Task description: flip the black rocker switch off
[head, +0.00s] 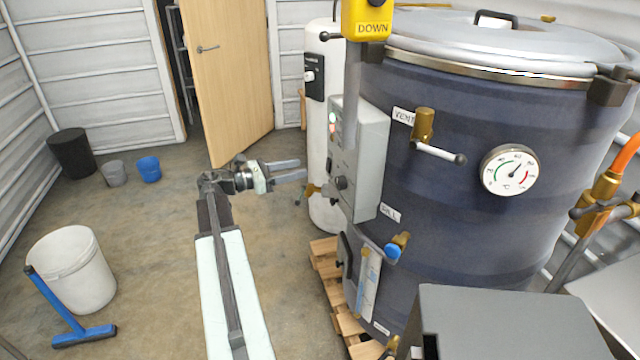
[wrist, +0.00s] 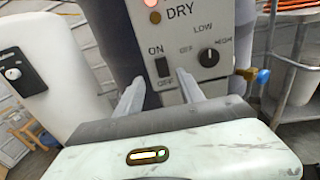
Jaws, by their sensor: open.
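The black rocker switch (wrist: 162,67) is on the face of a grey control box (wrist: 185,95) in the wrist view, with ON printed above it and OFF below it. I cannot tell which way it is tipped. My gripper (wrist: 158,88) is open and empty, its two pale fingers pointing at the box on either side of the switch in the picture. In the head view my gripper (head: 290,170) is just left of the control box (head: 371,165), apart from it.
A black rotary knob (wrist: 208,57) sits right of the switch. A lit red lamp (wrist: 150,3) and an amber lamp (wrist: 155,17) are above. The box is on a dark blue vessel (head: 450,220); a white tank (head: 325,205) stands behind.

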